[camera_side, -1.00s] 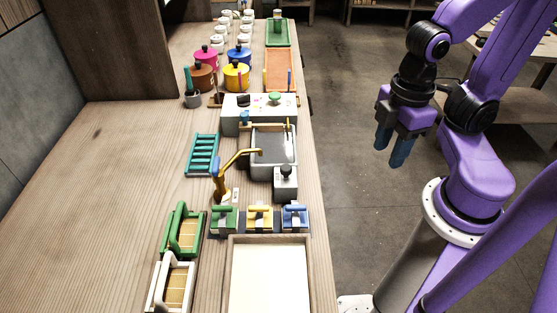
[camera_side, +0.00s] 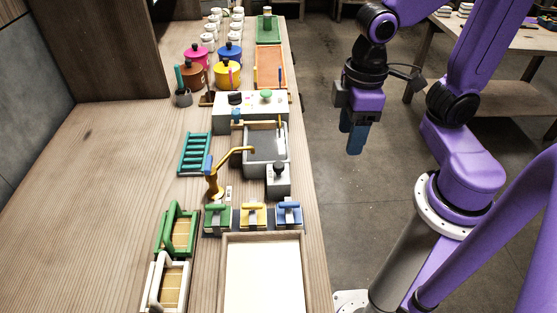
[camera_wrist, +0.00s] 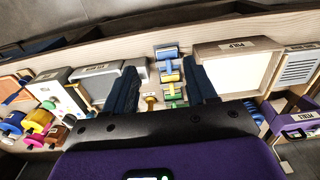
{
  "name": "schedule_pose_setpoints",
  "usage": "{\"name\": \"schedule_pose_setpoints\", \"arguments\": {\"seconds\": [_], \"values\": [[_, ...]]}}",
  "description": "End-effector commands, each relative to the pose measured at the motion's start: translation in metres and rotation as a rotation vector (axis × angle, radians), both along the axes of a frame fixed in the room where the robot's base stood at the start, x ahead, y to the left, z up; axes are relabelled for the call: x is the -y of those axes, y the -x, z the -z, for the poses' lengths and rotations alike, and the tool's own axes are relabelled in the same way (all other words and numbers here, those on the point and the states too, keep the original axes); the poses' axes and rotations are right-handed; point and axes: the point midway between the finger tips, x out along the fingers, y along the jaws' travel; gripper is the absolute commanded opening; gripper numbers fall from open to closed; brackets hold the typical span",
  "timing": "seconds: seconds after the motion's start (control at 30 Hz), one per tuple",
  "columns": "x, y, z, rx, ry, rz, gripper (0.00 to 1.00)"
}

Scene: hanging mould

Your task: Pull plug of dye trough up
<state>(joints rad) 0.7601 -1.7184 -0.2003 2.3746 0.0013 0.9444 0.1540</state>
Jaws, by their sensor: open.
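A grey trough (camera_side: 262,150) is set in the bench, with a grey box (camera_side: 278,182) at its near end. A black knob (camera_side: 279,168) stands upright on that box. I cannot tell for sure whether this knob is the plug. The grey trough (camera_wrist: 98,86) also shows in the wrist view, left of my fingers.
A white box with a green knob (camera_side: 250,105) is beyond the trough. Green, yellow and blue handled blocks (camera_side: 253,214) and a pale vat (camera_side: 262,275) are nearer. Coloured pots (camera_side: 228,74) stand at the back.

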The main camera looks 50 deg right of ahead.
Motion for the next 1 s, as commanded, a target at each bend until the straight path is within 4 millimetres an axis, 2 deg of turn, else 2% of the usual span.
{"name": "schedule_pose_setpoints", "arguments": {"seconds": [0.03,0.3,0.5,0.63,0.77,0.87,1.0], "values": [[-0.006,-0.015,-0.002,-0.003,0.003,0.069,0.56],[-0.026,-0.088,-0.009,-0.012,0.009,0.452,0.56],[-0.031,-0.133,-0.012,-0.017,0.013,0.685,0.56],[-0.031,-0.149,-0.012,-0.019,0.013,0.771,0.56],[-0.031,-0.154,-0.011,-0.02,0.015,0.805,0.56],[-0.031,-0.155,-0.004,-0.021,0.016,0.807,0.56],[-0.03,-0.154,0.015,-0.023,0.019,0.805,0.56]]}}
